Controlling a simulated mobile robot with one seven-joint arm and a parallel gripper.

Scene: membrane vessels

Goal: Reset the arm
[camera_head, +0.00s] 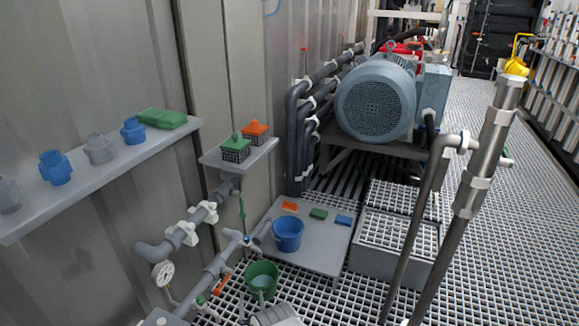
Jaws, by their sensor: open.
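I see no gripper fingers that I can make out clearly. A ribbed grey and white shape cut by the bottom edge, just below the green bucket (262,275), may be part of my arm, but I cannot tell. The green bucket stands low by the pipework, and a small grey piece overlaps its front. Nothing held is visible.
A wall shelf (95,187) at left carries grey and blue fittings and a green block (162,118). A smaller shelf (262,149) holds green- and orange-topped items. A blue bucket (288,235) stands on a low platform (313,255). Metal posts (467,200) rise at right; grating beyond is clear.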

